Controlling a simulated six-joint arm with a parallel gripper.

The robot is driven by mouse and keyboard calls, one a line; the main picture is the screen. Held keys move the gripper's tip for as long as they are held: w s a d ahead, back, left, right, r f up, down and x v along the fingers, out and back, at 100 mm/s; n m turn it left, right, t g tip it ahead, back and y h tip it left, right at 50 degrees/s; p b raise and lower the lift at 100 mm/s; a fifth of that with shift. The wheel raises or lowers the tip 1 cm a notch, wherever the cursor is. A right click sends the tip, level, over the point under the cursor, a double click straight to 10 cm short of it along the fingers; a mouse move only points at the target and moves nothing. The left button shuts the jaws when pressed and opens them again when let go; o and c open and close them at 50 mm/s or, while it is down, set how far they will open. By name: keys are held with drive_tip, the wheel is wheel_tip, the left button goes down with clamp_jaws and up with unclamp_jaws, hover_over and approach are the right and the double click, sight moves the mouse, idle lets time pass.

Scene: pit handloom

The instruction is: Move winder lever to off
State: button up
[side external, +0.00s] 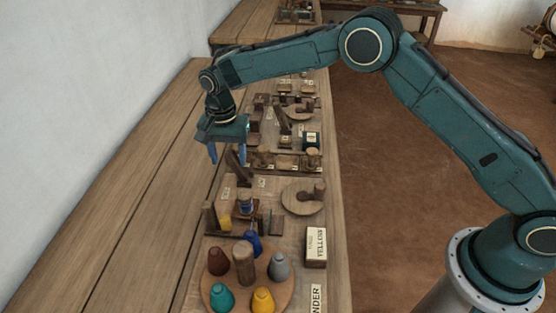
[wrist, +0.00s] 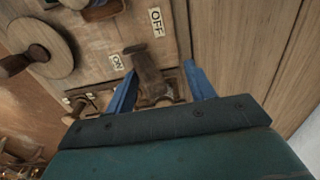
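The winder lever, a dark brown wooden bar, shows in the wrist view (wrist: 148,72) between my two blue fingers, with gaps on both sides. A white OFF label (wrist: 156,21) lies beyond it, and an ON label (wrist: 117,62) lies to its left. In the side view the lever (side external: 237,166) slants up from the board, just below my fingertips. My gripper (side external: 227,157) points down and is open and empty; its spread fingers also show in the wrist view (wrist: 160,78). I cannot tell whether the fingertips reach down around the lever. The lever's foot is partly hidden.
A round wooden disc with a crank knob (side external: 303,198) lies right of the lever. A round board with several coloured cones (side external: 222,298) stands nearer the camera. More wooden devices stand behind. The bench's left side is bare.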

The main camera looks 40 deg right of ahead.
drive_tip(key=shift+s+f, duration=0.25)
idle(0.3)
drive_tip(key=shift+o, duration=0.8)
drive_tip(key=shift+d+r, duration=0.1)
drive_tip(key=shift+r, duration=0.05)
drive_tip(key=shift+d+r, duration=0.1)
drive_tip(key=shift+r, duration=3.15)
